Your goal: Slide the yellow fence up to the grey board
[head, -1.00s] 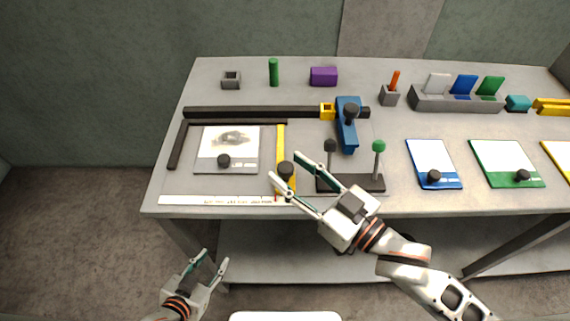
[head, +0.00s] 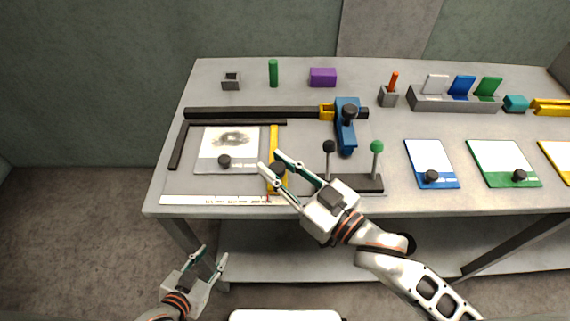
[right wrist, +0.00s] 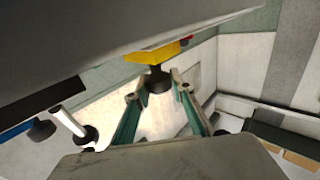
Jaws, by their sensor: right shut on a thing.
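The yellow fence (head: 274,144) is an upright strip with a black knob (head: 277,168) near its front end. It stands just right of the grey board (head: 198,168), with a narrow strip of table seemingly between them. The board carries a white sheet with a grey smudge and its own black knob. My right gripper (head: 270,162) is shut on the fence's knob, and its fingers partly hide the fence's front part. The right wrist view shows the yellow fence (right wrist: 155,53) and the knob between the fingers. My left gripper (head: 213,252) is open and empty, in front of the table.
A dark rail (head: 250,113) runs behind the board, with a blue clamp arm (head: 345,135) at its right end. A black stand with two knobbed levers (head: 352,183) is right of my right gripper. A white ruler strip (head: 215,200) lies along the front edge.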

